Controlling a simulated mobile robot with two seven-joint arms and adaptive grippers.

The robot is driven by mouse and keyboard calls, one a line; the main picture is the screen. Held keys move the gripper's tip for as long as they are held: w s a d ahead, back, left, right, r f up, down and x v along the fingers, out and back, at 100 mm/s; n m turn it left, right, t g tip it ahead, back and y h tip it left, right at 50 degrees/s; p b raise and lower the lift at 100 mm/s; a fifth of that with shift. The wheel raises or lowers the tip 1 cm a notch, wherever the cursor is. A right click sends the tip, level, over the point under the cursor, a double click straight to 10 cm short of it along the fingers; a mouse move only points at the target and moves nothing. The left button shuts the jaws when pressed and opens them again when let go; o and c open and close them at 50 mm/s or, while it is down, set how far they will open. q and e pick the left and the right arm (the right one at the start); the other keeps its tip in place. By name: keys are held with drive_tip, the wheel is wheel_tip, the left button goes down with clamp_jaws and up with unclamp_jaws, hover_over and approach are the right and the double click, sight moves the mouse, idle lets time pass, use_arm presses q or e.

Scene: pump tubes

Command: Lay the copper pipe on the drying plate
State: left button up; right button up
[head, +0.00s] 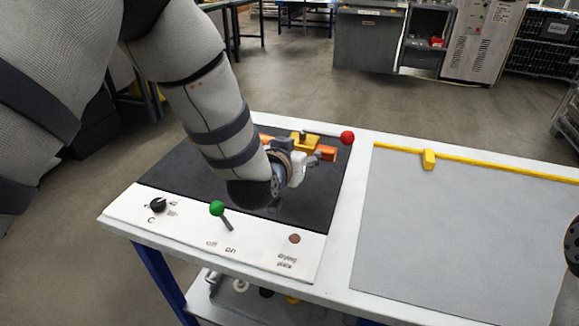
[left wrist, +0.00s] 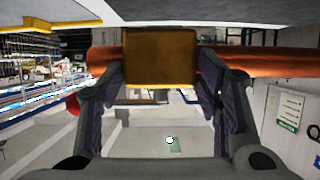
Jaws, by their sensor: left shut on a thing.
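The copper pipe (head: 327,153) is orange, with a yellow block (head: 305,141) around its middle. My left gripper (head: 303,158) is shut on this block. The left wrist view shows the yellow block (left wrist: 160,58) between the two fingers, with the pipe (left wrist: 272,62) sticking out on both sides. The drying plate (head: 180,172) is the black surface behind a white control panel. The pipe is over the far right part of the plate. I cannot tell whether it touches it. My left forearm hides much of the plate and part of the pipe.
A green-knobbed lever (head: 217,208), a black dial (head: 158,205) and a reddish-brown button (head: 294,239) sit on the front panel. A red ball (head: 347,137) stands at the plate's far right corner. The grey mat (head: 450,240) to the right is clear, with a yellow rail (head: 480,160) behind.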

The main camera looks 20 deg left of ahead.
use_arm(q)
drive_tip(key=f, duration=0.1)
drive_tip(key=w+a+f, duration=0.1)
drive_tip(key=a+f, duration=0.1)
drive_tip(key=shift+w+f, duration=0.1)
drive_tip(key=shift+w, duration=0.15)
drive_tip(key=f, duration=0.2)
drive_tip(key=f+b, duration=0.1)
drive_tip(key=shift+w+a+f, duration=0.1)
drive_tip(key=shift+a+f, duration=0.2)
drive_tip(key=shift+f, duration=0.1)
drive_tip(key=shift+r, duration=0.15)
use_arm(e)
drive_tip(key=shift+s+f+g, duration=0.4)
drive_tip(key=shift+s+f, duration=0.45)
use_arm(q)
drive_tip(key=o, duration=1.8)
drive_tip(key=shift+f, duration=0.2)
